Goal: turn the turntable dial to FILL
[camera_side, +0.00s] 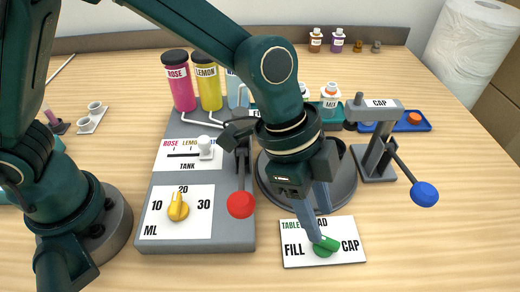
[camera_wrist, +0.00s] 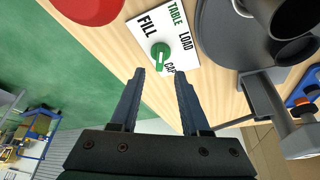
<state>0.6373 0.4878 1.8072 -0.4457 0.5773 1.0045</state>
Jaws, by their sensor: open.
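The green turntable dial (camera_side: 325,247) sits on a white card marked TABLE, FILL, LOAD and CAP (camera_side: 293,262) at the front right. Its raised bar slants toward the CAP side in the side view; I cannot tell for sure which end is the pointer. The dial also shows in the wrist view (camera_wrist: 160,57), centred just beyond my fingertips. My gripper (camera_side: 318,226) is open and empty, pointing down over the card, and it also shows in the wrist view (camera_wrist: 159,75). One finger partly covers the card's lettering in the side view. Contact with the dial cannot be told.
The round turntable (camera_side: 345,190) is right behind the card. A grey dispenser base (camera_side: 230,238) with a yellow ML dial (camera_side: 178,207) and a red-ball lever (camera_side: 240,204) stands left. A CAP press (camera_side: 375,105) with a blue-ball lever (camera_side: 424,194) stands right. The front table is clear.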

